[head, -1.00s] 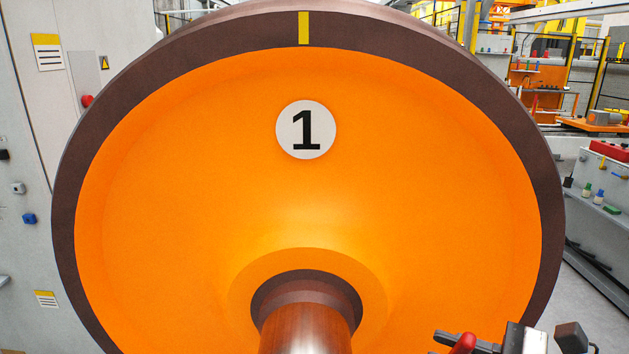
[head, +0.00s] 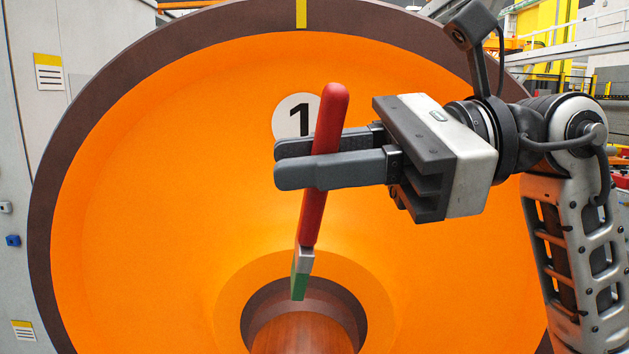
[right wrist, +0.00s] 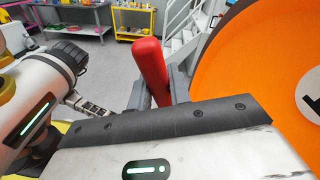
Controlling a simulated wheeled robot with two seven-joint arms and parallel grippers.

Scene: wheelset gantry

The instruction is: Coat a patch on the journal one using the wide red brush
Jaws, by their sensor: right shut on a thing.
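My right gripper (head: 322,165) is shut on the red handle of the brush (head: 329,117). The brush hangs nearly upright in the head view, with a pale ferrule and a green-tipped head (head: 299,284) pointing down. In that view the tip overlaps the dark hub ring above the brown journal (head: 304,335); whether they touch I cannot tell. The journal shows only at the bottom edge, below the number 1 disc (head: 291,117). In the right wrist view the red handle (right wrist: 151,68) stands up beyond the gripper body; the brush head is hidden.
The large orange wheel (head: 150,200) with its brown rim fills most of the head view. A grey cabinet wall (head: 20,255) stands at the left. The right wrist view shows a workbench (right wrist: 75,20) and white stairs (right wrist: 190,30) in the background.

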